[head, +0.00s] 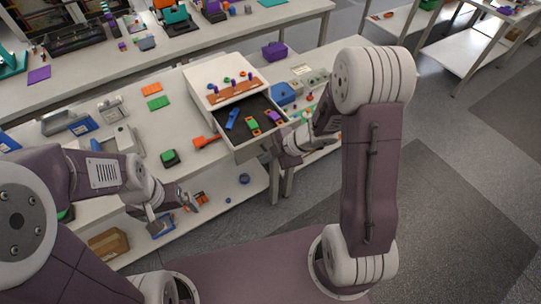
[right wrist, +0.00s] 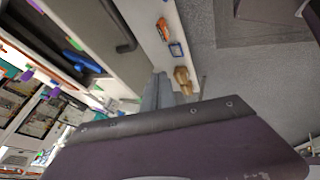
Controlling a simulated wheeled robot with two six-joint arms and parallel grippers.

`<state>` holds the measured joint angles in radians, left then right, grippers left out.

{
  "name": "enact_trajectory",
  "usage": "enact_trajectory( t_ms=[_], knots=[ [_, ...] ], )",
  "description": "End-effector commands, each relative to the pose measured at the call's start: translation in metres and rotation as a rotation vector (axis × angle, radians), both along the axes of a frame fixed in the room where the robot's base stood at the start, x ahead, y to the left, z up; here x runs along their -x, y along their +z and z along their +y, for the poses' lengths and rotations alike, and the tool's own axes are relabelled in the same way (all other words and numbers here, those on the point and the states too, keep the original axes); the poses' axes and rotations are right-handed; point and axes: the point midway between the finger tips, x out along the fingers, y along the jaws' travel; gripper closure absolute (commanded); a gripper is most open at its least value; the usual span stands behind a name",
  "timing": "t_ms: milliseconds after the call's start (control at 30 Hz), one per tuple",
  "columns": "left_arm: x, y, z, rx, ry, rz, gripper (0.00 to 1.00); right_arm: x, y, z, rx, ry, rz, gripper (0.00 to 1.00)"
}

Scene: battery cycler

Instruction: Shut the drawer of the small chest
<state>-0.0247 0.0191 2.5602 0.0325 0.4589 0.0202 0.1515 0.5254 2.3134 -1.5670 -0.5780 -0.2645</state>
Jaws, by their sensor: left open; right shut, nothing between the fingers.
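The small chest (head: 222,73) is white and stands on the workbench. Its drawer (head: 235,148) is pulled well out, with a dark inside holding a blue piece (head: 232,118) and green, orange and purple pieces. In the right wrist view the pale drawer front (right wrist: 132,62) carries a dark bar handle (right wrist: 122,32). My right gripper (head: 284,157) is shut and empty close to the drawer's front right; in its wrist view the fingertips (right wrist: 158,76) are beside the front, and contact cannot be told. My left gripper (head: 172,210) is open and empty, in front of the bench, away from the drawer.
An orange-red tool (head: 205,142) and a green-black block (head: 170,157) lie on the bench left of the drawer. A blue container (head: 284,93) and a purple box (head: 274,50) are right of the chest. A lower shelf (head: 222,190) runs beneath. Open floor lies to the right.

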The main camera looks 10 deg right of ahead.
Motion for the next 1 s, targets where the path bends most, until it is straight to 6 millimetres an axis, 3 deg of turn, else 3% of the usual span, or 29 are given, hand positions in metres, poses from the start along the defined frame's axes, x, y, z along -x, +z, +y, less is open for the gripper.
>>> enact_trajectory(
  t_ms=[33, 200, 267, 467, 1000],
  knots=[
    [0.0, -0.008, 0.0, 0.0, 0.0, 0.0, 0.0, -0.003, -0.014, 0.006, -0.002, 0.003, 0.002, 1.0],
    [0.0, -0.018, 0.0, 0.0, 0.0, 0.0, 0.0, -0.015, -0.041, 0.024, 0.001, 0.001, 0.003, 1.0],
    [0.0, -0.004, 0.0, 0.0, 0.0, 0.0, 0.0, -0.027, -0.031, 0.027, 0.001, 0.002, -0.002, 1.0],
    [0.0, 0.004, 0.0, 0.0, 0.0, -0.001, 0.0, -0.049, -0.032, 0.033, 0.0, 0.001, -0.001, 1.0],
    [0.0, 0.008, 0.0, 0.0, 0.0, 0.0, 0.0, -0.055, -0.033, 0.035, 0.0, 0.0, 0.0, 1.0]
  ],
)
